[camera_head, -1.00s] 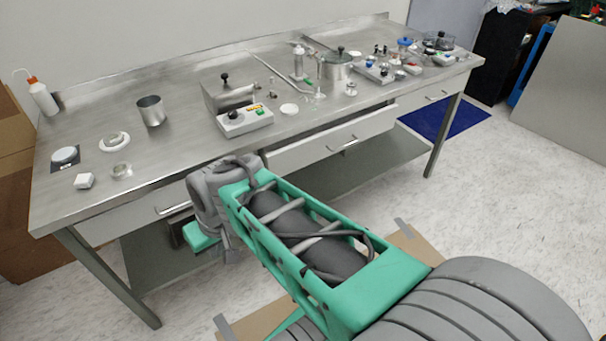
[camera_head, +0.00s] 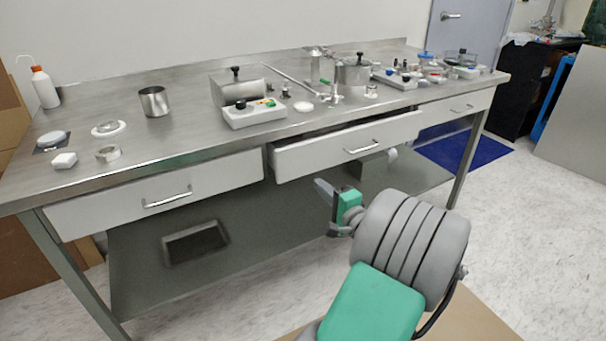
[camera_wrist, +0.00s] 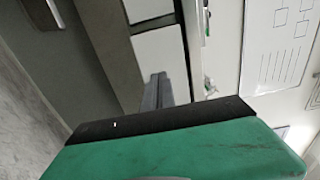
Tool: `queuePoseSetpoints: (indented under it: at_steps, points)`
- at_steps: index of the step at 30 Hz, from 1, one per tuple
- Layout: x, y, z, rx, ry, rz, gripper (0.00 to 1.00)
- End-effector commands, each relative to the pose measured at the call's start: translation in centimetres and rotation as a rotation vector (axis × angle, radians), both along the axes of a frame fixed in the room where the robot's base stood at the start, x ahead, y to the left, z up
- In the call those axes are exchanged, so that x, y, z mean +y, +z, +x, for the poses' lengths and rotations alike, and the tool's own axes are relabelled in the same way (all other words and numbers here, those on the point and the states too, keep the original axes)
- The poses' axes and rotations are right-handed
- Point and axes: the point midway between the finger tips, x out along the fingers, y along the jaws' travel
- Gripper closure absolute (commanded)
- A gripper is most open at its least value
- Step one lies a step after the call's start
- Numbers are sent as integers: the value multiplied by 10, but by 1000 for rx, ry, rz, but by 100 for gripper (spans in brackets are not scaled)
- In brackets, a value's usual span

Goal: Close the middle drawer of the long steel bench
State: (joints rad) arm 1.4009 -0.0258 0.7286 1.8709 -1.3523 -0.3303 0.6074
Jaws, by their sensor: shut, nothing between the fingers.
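The long steel bench (camera_head: 185,137) has three white drawers in a row under its top. The middle drawer (camera_head: 315,158) stands partly pulled out; a dark gap shows behind its top edge. Its bar handle (camera_head: 361,147) is on the front face. My gripper (camera_head: 322,188) is shut and empty, in front of and below the middle drawer's front, apart from it as far as I can tell. In the wrist view, the shut fingers (camera_wrist: 156,88) point toward a pale panel (camera_wrist: 158,55), probably a drawer front.
The left drawer (camera_head: 110,205) and right drawer (camera_head: 455,107) flank the middle one. A lower shelf (camera_head: 270,225) holds a dark tray (camera_head: 195,243). Labware such as a steel beaker (camera_head: 154,101) and a control box (camera_head: 255,112) stands on top. Floor in front is clear.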

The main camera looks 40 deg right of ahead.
Motion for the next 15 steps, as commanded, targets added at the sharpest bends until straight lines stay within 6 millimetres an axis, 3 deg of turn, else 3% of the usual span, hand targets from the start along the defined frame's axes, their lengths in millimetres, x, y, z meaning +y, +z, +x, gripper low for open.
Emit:
queuePoseSetpoints:
  at_steps: [9,15]
  points:
    - [-13,-2,70,0,7,-4,100]
    - [-20,-1,95,2,4,-4,100]
